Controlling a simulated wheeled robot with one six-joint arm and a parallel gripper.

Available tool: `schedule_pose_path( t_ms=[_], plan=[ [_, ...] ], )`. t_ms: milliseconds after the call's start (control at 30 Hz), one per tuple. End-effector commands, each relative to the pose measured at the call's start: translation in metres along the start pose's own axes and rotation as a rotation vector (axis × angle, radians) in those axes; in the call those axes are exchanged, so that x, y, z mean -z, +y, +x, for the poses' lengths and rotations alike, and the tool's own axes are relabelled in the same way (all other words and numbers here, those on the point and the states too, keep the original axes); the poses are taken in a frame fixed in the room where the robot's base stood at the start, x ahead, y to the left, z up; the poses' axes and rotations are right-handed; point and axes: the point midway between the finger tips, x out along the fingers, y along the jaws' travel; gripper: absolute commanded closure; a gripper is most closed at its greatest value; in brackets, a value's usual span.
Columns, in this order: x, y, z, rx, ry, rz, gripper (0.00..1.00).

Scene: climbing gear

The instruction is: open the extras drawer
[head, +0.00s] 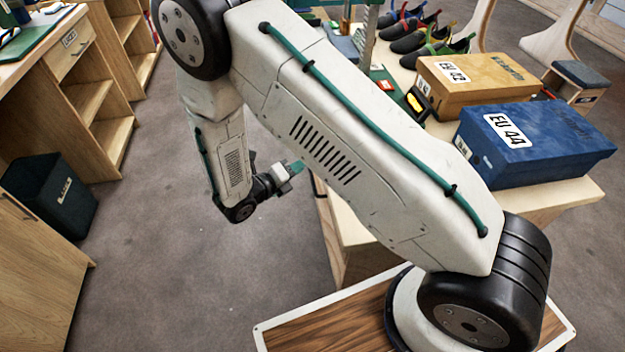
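A wooden drawer front (75,50) with a small white label shows at the upper left of the head view, under the top of a wooden counter. It looks closed; the label is too small to read surely. My gripper (297,167), with teal fingertips, hangs over the floor near the middle of the picture. It is well to the right of the drawer and apart from it. The fingers are too small to tell whether they are open or shut. I see nothing held in them.
Open shelves (100,110) lie below the drawer. A dark bin (50,195) stands on the floor at left. A table (545,200) at right bears a blue shoe box (540,150), an orange box (480,80) and several shoes. Grey floor (150,260) is clear between.

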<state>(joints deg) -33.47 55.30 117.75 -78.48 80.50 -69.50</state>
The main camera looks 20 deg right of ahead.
Motion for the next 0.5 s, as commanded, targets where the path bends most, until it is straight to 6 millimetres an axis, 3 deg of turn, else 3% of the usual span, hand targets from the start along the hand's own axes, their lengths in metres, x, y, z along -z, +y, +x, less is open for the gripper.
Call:
schedule_pose_path(
  t_ms=[33, 100, 200, 333, 500],
  plan=[
    [0.011, 0.020, -0.001, -0.004, -0.042, -0.078, 0.68],
    [0.023, 0.043, -0.002, -0.010, -0.096, -0.176, 0.68],
    [0.038, 0.067, -0.002, -0.015, -0.152, -0.279, 0.68],
    [0.050, 0.083, -0.001, -0.018, -0.190, -0.351, 0.68],
    [0.051, 0.087, 0.013, -0.018, -0.197, -0.369, 0.68]
  ],
)
